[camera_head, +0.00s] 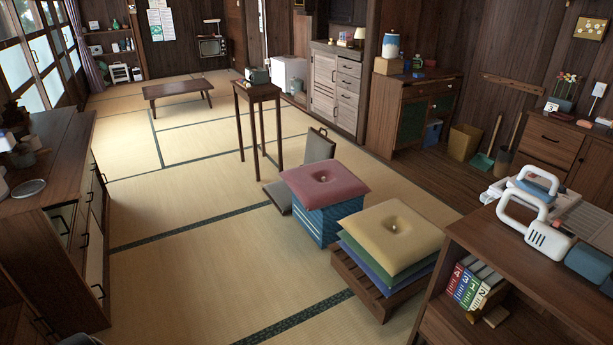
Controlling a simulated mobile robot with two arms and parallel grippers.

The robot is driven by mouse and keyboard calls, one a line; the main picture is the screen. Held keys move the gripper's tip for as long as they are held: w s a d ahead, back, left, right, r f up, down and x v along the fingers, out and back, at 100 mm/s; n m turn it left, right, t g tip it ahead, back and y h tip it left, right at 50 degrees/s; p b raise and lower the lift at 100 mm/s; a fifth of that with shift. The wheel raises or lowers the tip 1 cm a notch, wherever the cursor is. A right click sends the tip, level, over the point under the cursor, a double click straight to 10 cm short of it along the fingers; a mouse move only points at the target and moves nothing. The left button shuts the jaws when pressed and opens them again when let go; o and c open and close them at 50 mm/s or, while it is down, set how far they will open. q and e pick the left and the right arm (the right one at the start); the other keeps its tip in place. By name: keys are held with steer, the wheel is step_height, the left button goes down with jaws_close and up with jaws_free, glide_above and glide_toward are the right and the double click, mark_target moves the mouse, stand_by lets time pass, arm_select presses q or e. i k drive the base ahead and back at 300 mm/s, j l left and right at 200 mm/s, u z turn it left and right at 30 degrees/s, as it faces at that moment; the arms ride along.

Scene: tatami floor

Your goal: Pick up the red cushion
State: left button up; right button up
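The red cushion (308,182) lies flat near the middle of the head view. It is square and dull red-pink, with a dimple at its centre. It rests on top of a blue patterned box-like stand (328,226) on the tatami, and nothing lies on it. Neither of my grippers is in view.
Right of it, a yellow cushion (385,228) tops green and blue cushions on a low wooden pallet (361,285). A legless chair (318,147) stands close behind. A wooden shelf (510,262) fills the lower right, a cabinet (45,205) the left. Tatami between is clear.

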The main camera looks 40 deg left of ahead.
mark_target(320, 185)
steer(key=u, duration=1)
steer(key=i+j+z, duration=0.2)
steer(key=i+z, duration=0.25)
steer(key=i+j+z, duration=0.3)
steer(key=z, duration=0.15)
